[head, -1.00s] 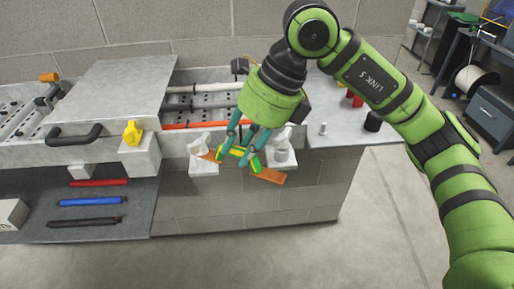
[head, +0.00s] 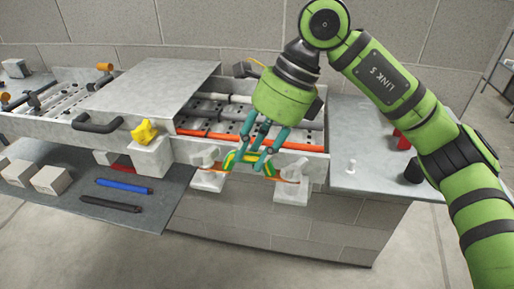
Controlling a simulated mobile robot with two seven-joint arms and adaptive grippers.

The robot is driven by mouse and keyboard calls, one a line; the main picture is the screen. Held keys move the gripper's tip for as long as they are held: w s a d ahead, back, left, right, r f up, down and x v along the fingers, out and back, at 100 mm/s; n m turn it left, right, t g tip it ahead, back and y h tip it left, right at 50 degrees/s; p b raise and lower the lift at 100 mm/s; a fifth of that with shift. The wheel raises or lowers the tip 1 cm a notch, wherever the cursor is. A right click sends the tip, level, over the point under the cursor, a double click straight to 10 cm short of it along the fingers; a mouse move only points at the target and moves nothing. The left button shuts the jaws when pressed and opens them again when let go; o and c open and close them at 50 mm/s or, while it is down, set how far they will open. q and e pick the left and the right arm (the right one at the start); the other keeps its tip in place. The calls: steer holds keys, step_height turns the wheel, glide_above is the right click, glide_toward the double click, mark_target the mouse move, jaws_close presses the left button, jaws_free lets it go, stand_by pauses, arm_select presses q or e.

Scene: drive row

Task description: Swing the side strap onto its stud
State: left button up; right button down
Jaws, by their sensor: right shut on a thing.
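The orange side strap (head: 278,178) runs across the front of the metal trough, between two pale brackets. Its yellow-and-green grip (head: 233,158) is between the fingers of my right gripper (head: 250,168), which is shut on it. The strap's left end is at the left bracket (head: 207,178). Its right end is at the right bracket (head: 291,188), which has a pale knob on top. I cannot make out the stud itself or tell whether the strap is seated on it. My fingers hide part of the strap. My left gripper is not in view.
A yellow knob (head: 145,132) on a block and a black handle (head: 96,124) stick out left of the strap. Blue (head: 124,187) and black (head: 110,203) bars lie on the lower shelf. The bench (head: 345,130) at right holds a small peg and red and black items.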

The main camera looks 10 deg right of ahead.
stand_by(0.4)
steer(key=c, duration=0.9)
jaws_free()
steer(key=shift+c, duration=0.2)
steer(key=v, duration=1.2)
steer(key=shift+w+a, duration=0.1)
